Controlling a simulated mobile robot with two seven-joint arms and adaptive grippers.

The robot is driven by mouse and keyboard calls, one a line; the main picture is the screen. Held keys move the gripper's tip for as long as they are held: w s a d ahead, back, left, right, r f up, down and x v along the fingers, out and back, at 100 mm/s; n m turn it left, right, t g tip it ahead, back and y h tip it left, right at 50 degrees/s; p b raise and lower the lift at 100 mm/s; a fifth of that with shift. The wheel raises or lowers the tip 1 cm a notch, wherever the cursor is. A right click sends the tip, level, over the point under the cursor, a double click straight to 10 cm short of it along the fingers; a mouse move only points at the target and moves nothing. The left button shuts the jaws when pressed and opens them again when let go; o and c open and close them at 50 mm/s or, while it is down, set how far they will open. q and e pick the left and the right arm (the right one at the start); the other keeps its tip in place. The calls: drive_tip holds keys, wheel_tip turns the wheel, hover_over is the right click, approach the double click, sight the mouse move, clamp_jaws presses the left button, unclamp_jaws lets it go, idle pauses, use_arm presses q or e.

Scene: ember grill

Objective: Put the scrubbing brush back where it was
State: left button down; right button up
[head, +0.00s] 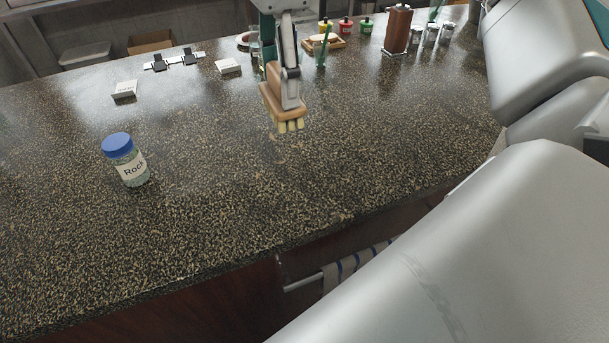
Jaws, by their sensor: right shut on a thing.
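The scrubbing brush (283,105) has a wooden body and pale bristles that point down. My right gripper (289,92) is shut on it in the upper middle of the head view. The brush appears to be held above the dark speckled counter (230,190); I cannot tell exactly how high. The gripper's fingers hide part of the brush's body. My left gripper is not in view.
A blue-lidded jar labelled "Rock" (128,165) stands on the left. Small white cards (124,90) and a rack with black clips (175,60) lie behind. A brown grinder (397,30), metal shakers and small coloured bottles stand at the back. The counter's middle is clear.

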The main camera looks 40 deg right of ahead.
drive_tip(key=shift+s+d+r, duration=0.2)
drive_tip(key=shift+s+d, duration=0.1)
drive_tip(key=shift+d, duration=0.3)
drive_tip(key=shift+s+d+f, duration=0.15)
drive_tip(key=shift+d+f, duration=0.05)
drive_tip(key=shift+f+b, duration=0.8)
drive_tip(key=shift+f, duration=8.85)
drive_tip(key=shift+f, duration=0.2)
drive_tip(key=o, duration=1.1)
